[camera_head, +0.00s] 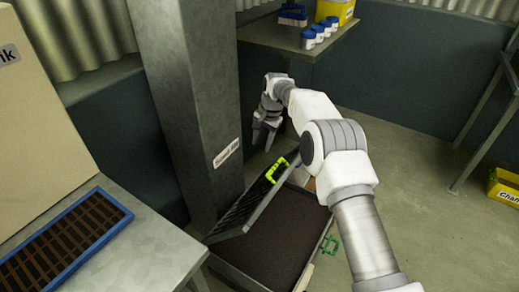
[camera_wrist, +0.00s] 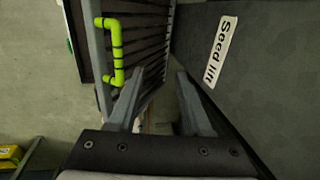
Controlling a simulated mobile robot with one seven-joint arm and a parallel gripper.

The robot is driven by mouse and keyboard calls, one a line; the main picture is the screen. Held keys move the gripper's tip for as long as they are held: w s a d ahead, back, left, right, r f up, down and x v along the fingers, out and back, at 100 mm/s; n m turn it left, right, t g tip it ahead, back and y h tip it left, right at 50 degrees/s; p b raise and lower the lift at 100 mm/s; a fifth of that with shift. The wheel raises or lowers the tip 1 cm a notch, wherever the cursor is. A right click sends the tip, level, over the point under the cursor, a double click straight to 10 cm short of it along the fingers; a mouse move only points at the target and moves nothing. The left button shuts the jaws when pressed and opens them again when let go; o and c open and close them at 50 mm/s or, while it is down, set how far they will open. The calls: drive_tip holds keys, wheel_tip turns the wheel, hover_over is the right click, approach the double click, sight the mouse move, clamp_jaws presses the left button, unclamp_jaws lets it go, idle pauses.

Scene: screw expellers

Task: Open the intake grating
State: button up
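The intake grating (camera_head: 245,208) is a dark slatted panel with a grey frame. It stands tilted up along the column side of the intake box (camera_head: 322,238), whose dark brown contents show. Its yellow-green handle (camera_head: 277,170) is on the raised edge. My gripper (camera_head: 265,140) is above and behind the handle, fingers pointing down. In the wrist view my gripper (camera_wrist: 158,80) has its fingers apart with nothing between them. There the handle (camera_wrist: 117,50) and the grating slats (camera_wrist: 148,45) lie just beyond the left finger. I cannot tell whether that finger touches the grating.
The grey column (camera_head: 195,100), labelled "Seed lift" in the wrist view (camera_wrist: 270,90), stands close by. A shelf (camera_head: 290,42) with white jars is behind. A table (camera_head: 150,240) with a blue-framed tray (camera_head: 118,214) is left. A green handle (camera_head: 329,246) sits on the box's right.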

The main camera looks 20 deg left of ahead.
wheel_tip(320, 180, up, 11)
drive_tip(key=d+p, duration=0.2)
drive_tip(key=shift+s, duration=0.3)
